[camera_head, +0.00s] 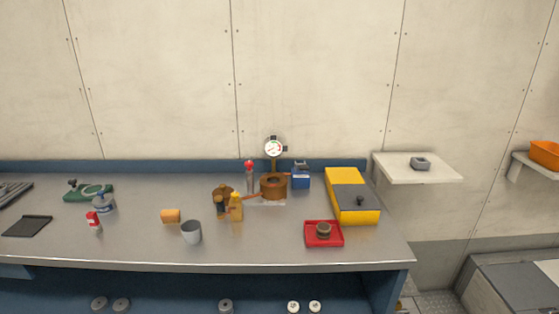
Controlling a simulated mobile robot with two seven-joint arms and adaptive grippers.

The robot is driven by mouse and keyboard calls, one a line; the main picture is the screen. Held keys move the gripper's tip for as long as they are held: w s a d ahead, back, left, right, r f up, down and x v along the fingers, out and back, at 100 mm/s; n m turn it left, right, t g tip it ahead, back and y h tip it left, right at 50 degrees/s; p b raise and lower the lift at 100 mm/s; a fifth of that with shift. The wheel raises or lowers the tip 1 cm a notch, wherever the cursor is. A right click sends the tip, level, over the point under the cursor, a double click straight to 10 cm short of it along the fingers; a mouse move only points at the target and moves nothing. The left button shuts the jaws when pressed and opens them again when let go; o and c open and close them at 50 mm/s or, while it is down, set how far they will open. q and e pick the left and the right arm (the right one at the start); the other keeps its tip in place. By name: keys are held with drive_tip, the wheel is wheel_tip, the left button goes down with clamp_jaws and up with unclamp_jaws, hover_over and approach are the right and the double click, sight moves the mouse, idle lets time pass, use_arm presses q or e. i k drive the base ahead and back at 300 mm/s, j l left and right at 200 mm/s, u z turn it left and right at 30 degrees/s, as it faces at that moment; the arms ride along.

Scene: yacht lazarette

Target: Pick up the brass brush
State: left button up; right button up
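I cannot make out the brass brush for certain at this size. A brown and dark item (220,199) stands on the steel bench, left of a brass-coloured fitting, and is partly hidden by a yellow bottle (237,208). A small round brown-grey piece (323,229) sits in a red tray (312,242) near the bench's front right. Either could be the brush, but its bristles and handle are not clear. Neither of my grippers is in view.
The steel bench (130,245) also bears a brass-coloured fitting with a gauge (274,149), a grey cup (191,232), an orange block (170,216) and a yellow case (348,205). A wall shelf (400,168) stands at right. The bench's front left is fairly clear.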

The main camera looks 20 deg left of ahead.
sight(168, 217)
drive_tip(key=u, duration=1.25)
